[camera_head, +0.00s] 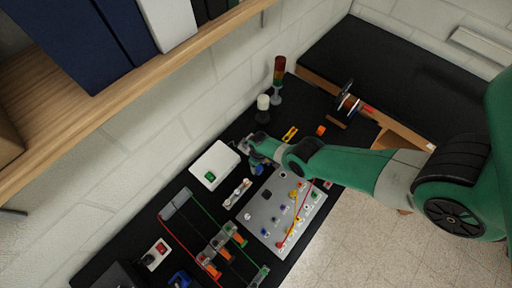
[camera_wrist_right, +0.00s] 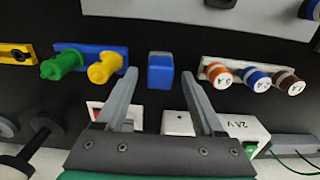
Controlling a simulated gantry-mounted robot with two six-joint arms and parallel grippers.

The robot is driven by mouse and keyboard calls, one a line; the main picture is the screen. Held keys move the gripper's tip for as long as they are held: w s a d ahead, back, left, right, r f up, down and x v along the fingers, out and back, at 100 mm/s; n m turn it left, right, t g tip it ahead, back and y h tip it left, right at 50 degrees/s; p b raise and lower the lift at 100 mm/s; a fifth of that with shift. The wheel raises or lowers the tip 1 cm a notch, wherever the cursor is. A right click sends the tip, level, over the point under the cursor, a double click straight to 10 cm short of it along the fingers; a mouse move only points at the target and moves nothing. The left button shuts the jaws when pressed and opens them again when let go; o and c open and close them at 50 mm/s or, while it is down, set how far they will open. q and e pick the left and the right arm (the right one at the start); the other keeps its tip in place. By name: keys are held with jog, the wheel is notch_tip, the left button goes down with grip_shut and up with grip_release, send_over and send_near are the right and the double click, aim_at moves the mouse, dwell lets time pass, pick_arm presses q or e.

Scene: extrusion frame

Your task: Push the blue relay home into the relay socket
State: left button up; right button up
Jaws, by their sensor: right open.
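The blue relay (camera_wrist_right: 160,70), a small block with a greyish top, shows in the right wrist view just beyond my fingertips, in line with the gap between them. My right gripper (camera_wrist_right: 158,88) is open and nothing shows held in it. In the head view my right gripper (camera_head: 256,158) is over the dark bench beside the grey panel, its tips hard to make out. I cannot clearly identify the relay socket, or tell how deep the relay sits. My left gripper is not in view.
A blue strip with green and yellow plugs (camera_wrist_right: 92,62) lies left of the relay, and a white strip with capped fuses (camera_wrist_right: 250,76) lies right. A white box (camera_head: 214,165) with a green switch and a grey panel (camera_head: 265,215) flank the work spot. A signal tower (camera_head: 278,80) stands behind.

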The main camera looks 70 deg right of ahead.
jog(key=shift+f+b, duration=0.75)
jog(key=shift+f, duration=0.5)
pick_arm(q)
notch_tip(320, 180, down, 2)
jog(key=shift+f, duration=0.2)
pick_arm(e)
grip_shut()
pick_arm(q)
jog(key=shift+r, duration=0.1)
pick_arm(e)
jog(key=shift+r, duration=0.1)
pick_arm(q)
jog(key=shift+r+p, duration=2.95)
jog(key=shift+p, duration=0.1)
pick_arm(e)
jog(key=shift+r, duration=3)
